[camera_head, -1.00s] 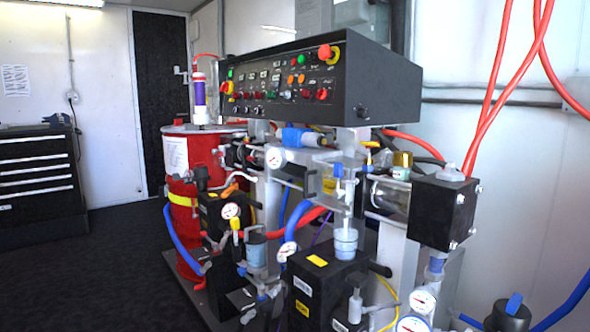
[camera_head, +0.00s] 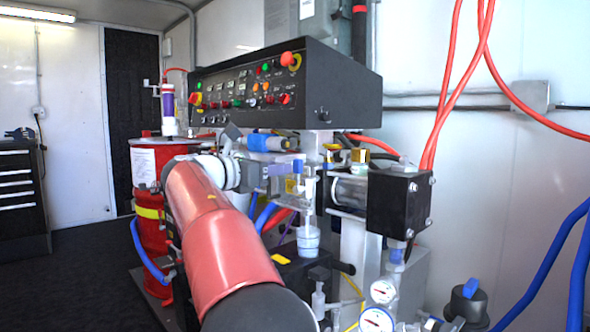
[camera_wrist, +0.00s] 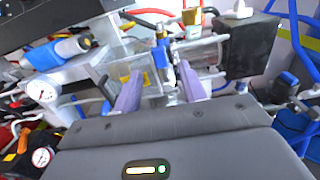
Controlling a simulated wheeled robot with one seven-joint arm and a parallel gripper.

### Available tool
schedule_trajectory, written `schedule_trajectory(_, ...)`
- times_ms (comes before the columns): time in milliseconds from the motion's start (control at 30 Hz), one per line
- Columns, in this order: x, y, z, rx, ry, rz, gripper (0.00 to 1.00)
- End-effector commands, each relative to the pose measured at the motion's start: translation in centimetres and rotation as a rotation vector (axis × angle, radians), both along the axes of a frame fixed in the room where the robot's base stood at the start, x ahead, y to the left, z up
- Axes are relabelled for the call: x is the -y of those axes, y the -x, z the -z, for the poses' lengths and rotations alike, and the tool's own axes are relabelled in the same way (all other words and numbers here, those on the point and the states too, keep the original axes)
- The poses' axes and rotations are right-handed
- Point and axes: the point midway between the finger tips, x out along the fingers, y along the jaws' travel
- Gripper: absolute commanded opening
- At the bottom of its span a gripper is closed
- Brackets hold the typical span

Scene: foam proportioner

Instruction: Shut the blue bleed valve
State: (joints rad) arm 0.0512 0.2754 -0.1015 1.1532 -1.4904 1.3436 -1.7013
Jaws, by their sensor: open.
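A small valve with a blue handle (camera_head: 298,166) sits on upright fittings in front of the metal block, above a clear cup (camera_head: 308,240). In the wrist view the blue valve (camera_wrist: 161,54) shows close ahead, around the gap between my fingertips. My gripper (camera_wrist: 159,76) is open, its two pale purple fingers on either side of the valve's line. I cannot tell whether either finger touches it. In the head view my arm covers much of the machine's lower left. Another blue handle (camera_head: 470,287) tops a black fitting at the lower right.
The black control panel (camera_head: 285,85) overhangs the fittings. A black block (camera_head: 398,202) stands right of the valve, with gauges (camera_head: 377,319) below. Red hoses (camera_head: 455,90) hang at right.

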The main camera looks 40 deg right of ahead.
Motion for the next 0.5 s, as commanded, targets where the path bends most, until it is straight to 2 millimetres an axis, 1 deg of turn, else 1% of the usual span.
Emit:
schedule_trajectory(167,1.7,-0.2,-0.3,-0.023,0.024,0.015,0.42)
schedule_trajectory(400,5.6,-0.5,-0.3,-0.019,0.021,0.014,0.42)
schedule_trajectory(500,6.8,-0.6,-0.3,-0.02,0.022,0.013,0.42)
